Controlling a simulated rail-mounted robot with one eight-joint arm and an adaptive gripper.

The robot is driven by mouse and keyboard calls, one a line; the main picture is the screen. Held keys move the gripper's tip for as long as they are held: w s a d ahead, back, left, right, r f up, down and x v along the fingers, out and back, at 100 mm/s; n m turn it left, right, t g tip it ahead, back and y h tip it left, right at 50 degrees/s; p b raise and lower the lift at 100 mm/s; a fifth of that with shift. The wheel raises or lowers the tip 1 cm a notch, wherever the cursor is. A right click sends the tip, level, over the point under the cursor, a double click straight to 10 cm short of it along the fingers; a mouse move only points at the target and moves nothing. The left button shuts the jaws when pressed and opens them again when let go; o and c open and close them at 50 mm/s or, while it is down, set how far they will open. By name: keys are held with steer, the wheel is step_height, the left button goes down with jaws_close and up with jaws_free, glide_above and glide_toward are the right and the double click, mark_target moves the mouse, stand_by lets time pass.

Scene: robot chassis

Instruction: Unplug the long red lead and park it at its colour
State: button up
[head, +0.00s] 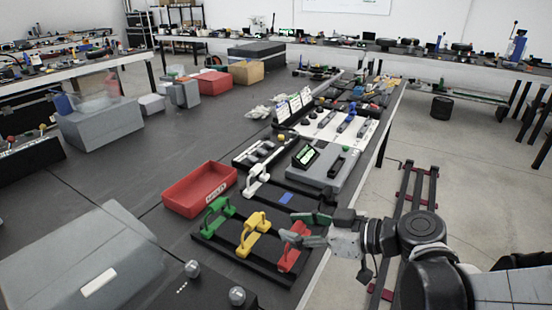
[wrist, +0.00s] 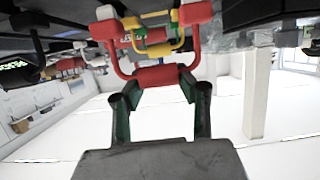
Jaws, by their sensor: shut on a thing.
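The red lead (head: 291,252) is a red handle-shaped piece at the right end of a dark rack (head: 232,253). It also shows in the wrist view (wrist: 157,76), with its bar between my fingertips. My gripper (head: 308,234) reaches in from the right and is shut on the red lead's bar. In the wrist view my two dark-green fingers (wrist: 160,92) flank the bar. A yellow lead (head: 250,236) and a green lead (head: 214,216) stand to its left. A white lead (head: 257,178) stands farther back. I cannot tell whether the red lead's ends are seated.
A red tray (head: 183,207) lies left of the rack. A blue patch (head: 286,198) marks the dark strip behind the leads. A grey case (head: 330,176) with a small screen stands behind it. A large grey box (head: 85,262) is front left. The floor at right is mostly open.

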steer(key=shift+f+b, duration=1.35)
steer(key=shift+f, duration=0.1)
steer(key=o, duration=1.3)
steer(key=shift+r, duration=0.1)
steer(key=shift+c, duration=0.2)
steer(key=shift+d, duration=0.1)
steer(key=v, duration=0.7)
steer(key=shift+s+d, duration=0.1)
